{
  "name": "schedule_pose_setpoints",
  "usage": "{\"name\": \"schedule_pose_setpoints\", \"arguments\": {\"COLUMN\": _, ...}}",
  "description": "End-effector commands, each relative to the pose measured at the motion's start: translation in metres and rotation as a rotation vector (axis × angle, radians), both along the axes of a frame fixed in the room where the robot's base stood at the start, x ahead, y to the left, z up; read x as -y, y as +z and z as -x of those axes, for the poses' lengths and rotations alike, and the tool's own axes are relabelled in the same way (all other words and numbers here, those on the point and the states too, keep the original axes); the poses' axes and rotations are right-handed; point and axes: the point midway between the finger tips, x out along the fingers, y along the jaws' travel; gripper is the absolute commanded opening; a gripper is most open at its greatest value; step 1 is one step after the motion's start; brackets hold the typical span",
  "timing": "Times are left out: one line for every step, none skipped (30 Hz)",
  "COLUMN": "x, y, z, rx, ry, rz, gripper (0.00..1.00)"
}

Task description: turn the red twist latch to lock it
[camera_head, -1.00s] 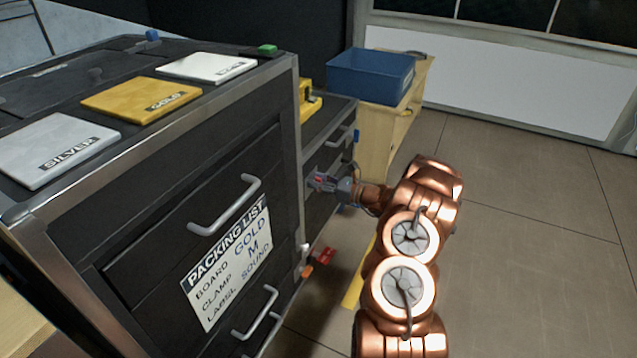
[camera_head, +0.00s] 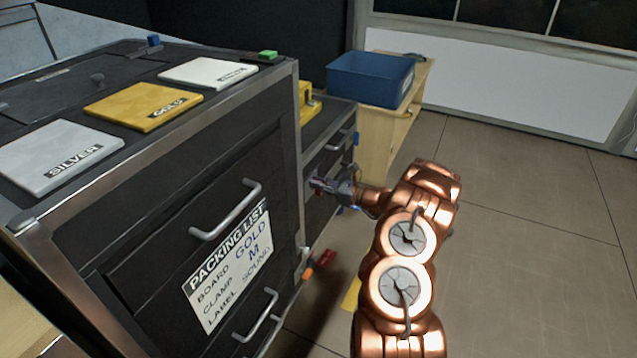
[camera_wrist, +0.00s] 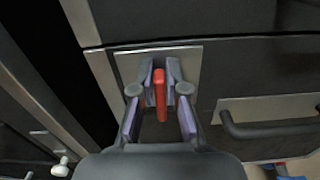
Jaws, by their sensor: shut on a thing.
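The red twist latch (camera_wrist: 160,92) sits in front of a bare metal plate (camera_wrist: 128,63) on the dark drawer front. Its handle appears as an upright bar in the wrist view. My gripper (camera_wrist: 160,88) is shut on the latch, with one finger on each side of the bar. In the head view my gripper (camera_head: 328,187) is against the low cabinet front, and only a small red bit of the latch shows there. The fingers and wrist hide most of it.
A drawer handle (camera_wrist: 265,128) is right of the latch in the wrist view. The large dark cabinet with a packing list (camera_head: 230,265) stands to the left. A blue bin (camera_head: 370,78) rests on a wooden stand behind. Floor on the right is clear.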

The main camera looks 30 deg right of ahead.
Motion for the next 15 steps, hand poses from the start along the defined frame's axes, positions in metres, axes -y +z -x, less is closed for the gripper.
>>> {"name": "schedule_pose_setpoints", "arguments": {"x": -0.0009, "y": -0.0003, "z": 0.0001, "rx": -0.016, "ry": 0.001, "rz": -0.013, "gripper": 0.00}}
{"name": "schedule_pose_setpoints", "arguments": {"x": -0.0005, "y": 0.0001, "z": -0.0001, "rx": -0.023, "ry": 0.001, "rz": -0.022, "gripper": 0.00}}
{"name": "schedule_pose_setpoints", "arguments": {"x": -0.0003, "y": 0.0005, "z": -0.0004, "rx": -0.034, "ry": 0.002, "rz": -0.039, "gripper": 0.00}}
{"name": "schedule_pose_setpoints", "arguments": {"x": -0.0002, "y": 0.0006, "z": -0.0007, "rx": -0.044, "ry": 0.002, "rz": -0.053, "gripper": 0.00}}
{"name": "schedule_pose_setpoints", "arguments": {"x": 0.0004, "y": 0.0004, "z": -0.0008, "rx": -0.054, "ry": 0.001, "rz": -0.069, "gripper": 0.00}}
{"name": "schedule_pose_setpoints", "arguments": {"x": 0.0015, "y": -0.0005, "z": -0.0007, "rx": -0.069, "ry": -0.001, "rz": -0.094, "gripper": 0.00}}
{"name": "schedule_pose_setpoints", "arguments": {"x": 0.0018, "y": -0.0013, "z": -0.0008, "rx": -0.083, "ry": -0.001, "rz": -0.114, "gripper": 0.00}}
{"name": "schedule_pose_setpoints", "arguments": {"x": 0.0016, "y": -0.0019, "z": -0.0011, "rx": -0.096, "ry": 0.001, "rz": -0.135, "gripper": 0.00}}
{"name": "schedule_pose_setpoints", "arguments": {"x": 0.0018, "y": -0.0025, "z": -0.0012, "rx": -0.114, "ry": 0.001, "rz": -0.165, "gripper": 0.00}}
{"name": "schedule_pose_setpoints", "arguments": {"x": 0.0024, "y": -0.0029, "z": -0.0012, "rx": -0.129, "ry": 0.000, "rz": -0.189, "gripper": 0.00}}
{"name": "schedule_pose_setpoints", "arguments": {"x": 0.0028, "y": -0.0035, "z": -0.0012, "rx": -0.142, "ry": 0.000, "rz": -0.213, "gripper": 0.00}}
{"name": "schedule_pose_setpoints", "arguments": {"x": 0.0031, "y": -0.0043, "z": -0.0016, "rx": -0.162, "ry": 0.001, "rz": -0.246, "gripper": 0.00}}
{"name": "schedule_pose_setpoints", "arguments": {"x": 0.0035, "y": -0.0049, "z": -0.0017, "rx": -0.177, "ry": 0.001, "rz": -0.270, "gripper": 0.00}}
{"name": "schedule_pose_setpoints", "arguments": {"x": 0.0040, "y": -0.0055, "z": -0.0018, "rx": -0.191, "ry": 0.002, "rz": -0.294, "gripper": 0.00}}
{"name": "schedule_pose_setpoints", "arguments": {"x": 0.0044, "y": -0.0065, "z": -0.0020, "rx": -0.211, "ry": 0.002, "rz": -0.327, "gripper": 0.00}}
